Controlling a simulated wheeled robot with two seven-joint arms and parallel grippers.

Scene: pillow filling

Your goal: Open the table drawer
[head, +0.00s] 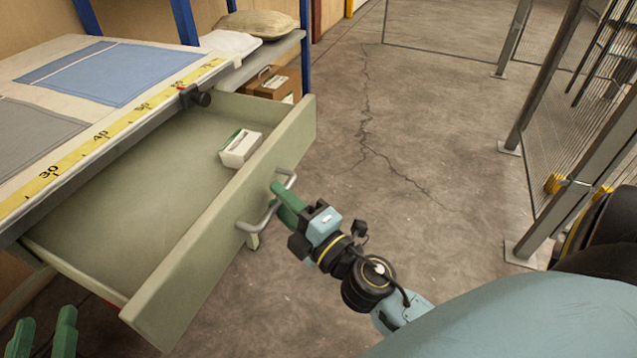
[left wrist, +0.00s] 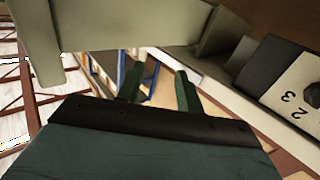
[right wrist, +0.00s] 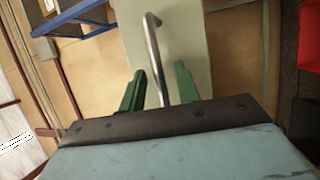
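The table drawer (head: 215,225) is pale green and stands pulled well out from under the table (head: 14,222). Its grey bar handle (head: 262,215) is on the front panel. My right gripper (head: 282,200) is at this handle. In the right wrist view, the handle (right wrist: 152,50) runs between the fingers of my right gripper (right wrist: 160,90), which stand apart with gaps beside the bar. My left gripper (head: 43,335) is open and empty at the bottom left, below the drawer. In the left wrist view its fingers (left wrist: 158,90) are apart with nothing between them.
A small white box (head: 240,150) lies inside the drawer. Blue and grey cloth pieces and a yellow ruler strip (head: 100,137) lie on the tabletop. A cushion (head: 257,24) rests on a shelf behind. Wire fencing (head: 560,110) stands at the right; the concrete floor between is clear.

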